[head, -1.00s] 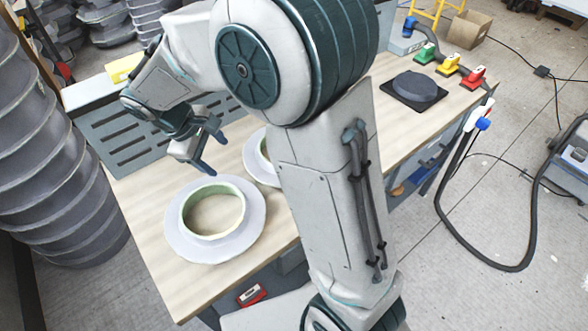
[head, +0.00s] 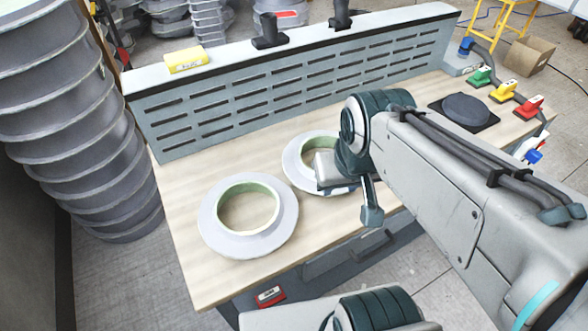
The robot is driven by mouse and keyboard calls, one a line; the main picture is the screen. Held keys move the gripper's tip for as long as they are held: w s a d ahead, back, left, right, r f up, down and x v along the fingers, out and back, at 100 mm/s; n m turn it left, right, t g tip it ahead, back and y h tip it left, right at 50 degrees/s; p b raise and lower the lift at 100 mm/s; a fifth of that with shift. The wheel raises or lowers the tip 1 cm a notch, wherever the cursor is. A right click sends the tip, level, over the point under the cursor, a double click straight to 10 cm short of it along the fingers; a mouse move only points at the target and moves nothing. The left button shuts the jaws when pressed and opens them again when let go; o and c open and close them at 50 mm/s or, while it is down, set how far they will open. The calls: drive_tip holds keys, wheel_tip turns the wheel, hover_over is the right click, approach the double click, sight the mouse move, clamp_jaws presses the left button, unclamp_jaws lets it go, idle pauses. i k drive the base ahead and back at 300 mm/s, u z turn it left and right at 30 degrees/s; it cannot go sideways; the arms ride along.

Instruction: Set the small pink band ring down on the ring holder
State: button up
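I cannot make out a pink band ring anywhere in the head view, nor anything clearly a ring holder. My gripper (head: 368,208) is over the front edge of the wooden workbench, at the right of the farther of two pale flanged moulds. One dark finger shows pointing down; the other is hidden or cannot be told apart. I cannot see whether anything is held. The nearer flanged mould (head: 284,213), grey with a greenish inner collar, lies at the bench's left front. The farther flanged mould (head: 293,168) is partly covered by my wrist.
The bench top (head: 180,225) is clear left of the moulds. A slotted grey panel (head: 240,95) runs along its back, with a yellow block (head: 186,60) on top. A dark disc on a square pad (head: 466,108) and coloured-handled tools (head: 503,91) stand at the right.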

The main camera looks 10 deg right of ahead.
sight(464, 110)
drive_tip(key=u, duration=2.3)
drive_tip(key=k, duration=0.7)
drive_tip(key=z, duration=1.55)
drive_tip(key=i, duration=0.5)
drive_tip(key=z, duration=0.1)
